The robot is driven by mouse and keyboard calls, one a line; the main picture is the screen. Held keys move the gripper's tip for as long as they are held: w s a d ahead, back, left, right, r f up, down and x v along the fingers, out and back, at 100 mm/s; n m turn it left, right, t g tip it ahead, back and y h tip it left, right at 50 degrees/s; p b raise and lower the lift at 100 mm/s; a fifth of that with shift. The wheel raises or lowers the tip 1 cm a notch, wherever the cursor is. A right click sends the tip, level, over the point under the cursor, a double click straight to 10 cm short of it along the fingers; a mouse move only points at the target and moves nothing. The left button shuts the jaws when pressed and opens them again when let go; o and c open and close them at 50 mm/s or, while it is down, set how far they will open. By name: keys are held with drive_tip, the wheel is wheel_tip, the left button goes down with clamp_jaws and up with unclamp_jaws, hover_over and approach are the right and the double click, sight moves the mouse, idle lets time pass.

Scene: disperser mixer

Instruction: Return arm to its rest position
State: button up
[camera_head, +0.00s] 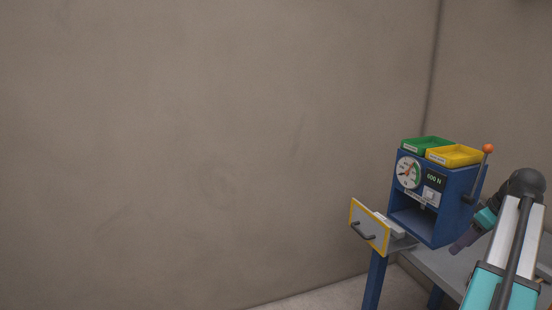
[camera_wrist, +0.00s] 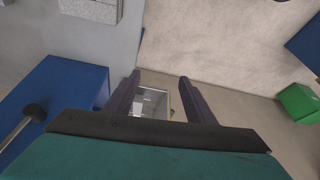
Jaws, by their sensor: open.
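My gripper (camera_wrist: 159,77) shows in the wrist view with its two dark fingers spread apart and nothing held between them. In the head view my arm reaches in from the lower right, beside the blue machine (camera_head: 433,226); the gripper end is partly hidden there. The machine stands on a bench and has a dial (camera_head: 408,172), a "600 N" display and a lever with an orange knob (camera_head: 488,149). An open, light-walled box shape (camera_wrist: 152,101) shows between the fingers in the wrist view.
A green tray (camera_head: 427,144) and a yellow tray (camera_head: 457,156) sit on top of the machine. The grey bench top (camera_head: 445,266) lies under my arm. A green box (camera_wrist: 299,103) shows at right in the wrist view. Floor and wall space left of the drawer is clear.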

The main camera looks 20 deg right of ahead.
drive_tip(key=w+a+f+n+g+y, duration=0.2)
drive_tip(key=w+a+f+n+y, duration=0.1)
drive_tip(key=w+a+f, duration=1.1)
drive_tip(key=w+a+f+n+g+y, duration=0.15)
drive_tip(key=a+f+g, duration=0.25)
drive_tip(key=a+f, duration=1.7)
drive_tip(key=s+a+f+g+h, duration=0.1)
drive_tip(key=s+a+f+g, duration=0.1)
drive_tip(key=s+a+f, duration=0.55)
drive_tip(key=s+a+f+g, duration=0.2)
drive_tip(key=s+a+f, duration=0.2)
drive_tip(key=a+f, duration=0.6)
drive_tip(key=s+a+f+m+h, duration=0.2)
drive_tip(key=s+f+m, duration=0.1)
drive_tip(key=s, duration=0.5)
drive_tip(key=s+a+f+m+h, duration=0.2)
drive_tip(key=s+a+f+m, duration=0.1)
drive_tip(key=s, duration=0.5)
drive_tip(key=shift+a+f, duration=0.3)
drive_tip(key=shift+f, duration=0.45)
